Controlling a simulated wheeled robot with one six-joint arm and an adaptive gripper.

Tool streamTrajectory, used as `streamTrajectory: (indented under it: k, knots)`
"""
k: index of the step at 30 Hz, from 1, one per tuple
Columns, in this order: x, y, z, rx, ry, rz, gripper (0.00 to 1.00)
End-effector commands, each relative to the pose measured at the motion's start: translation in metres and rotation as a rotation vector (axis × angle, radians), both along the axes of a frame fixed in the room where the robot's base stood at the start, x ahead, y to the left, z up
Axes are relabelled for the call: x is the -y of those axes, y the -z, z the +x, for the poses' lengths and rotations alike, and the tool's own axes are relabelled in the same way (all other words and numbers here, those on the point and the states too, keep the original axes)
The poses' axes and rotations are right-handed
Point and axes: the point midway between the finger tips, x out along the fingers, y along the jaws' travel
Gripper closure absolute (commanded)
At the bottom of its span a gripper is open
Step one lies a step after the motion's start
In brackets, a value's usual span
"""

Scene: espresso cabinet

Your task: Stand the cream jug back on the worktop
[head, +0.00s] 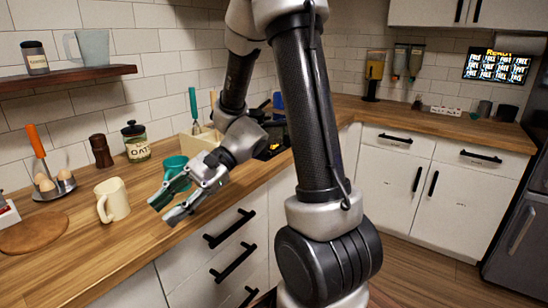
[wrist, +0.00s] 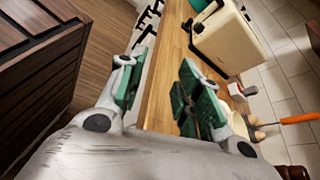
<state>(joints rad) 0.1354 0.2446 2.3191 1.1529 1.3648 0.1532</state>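The cream jug (head: 116,201) stands upright on the wooden worktop (head: 75,262), with its handle toward the left in the head view. My gripper (head: 165,207) is to the right of the jug in the head view, with a gap between them. Its two green-padded fingers are apart, and nothing shows between them in the wrist view (wrist: 167,65).
A teal mug (head: 173,164) is close behind my gripper. The egg stand (head: 60,187), round board (head: 33,232), brown mill (head: 100,151) and oats jar (head: 136,146) are around the jug. A cream toaster-like box (wrist: 232,42) is farther along. The front strip is clear.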

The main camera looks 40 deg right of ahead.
Motion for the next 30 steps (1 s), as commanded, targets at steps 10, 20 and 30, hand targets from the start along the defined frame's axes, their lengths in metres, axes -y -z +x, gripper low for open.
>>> streamTrajectory:
  k: [10,20,30]
  knots:
    - [0.122,-0.033,-0.089,0.63,-0.495,-0.677,0.66]
    - [0.207,-0.083,-0.098,1.005,-0.717,-1.135,0.66]
    - [0.214,-0.089,-0.098,1.033,-0.737,-1.176,0.66]
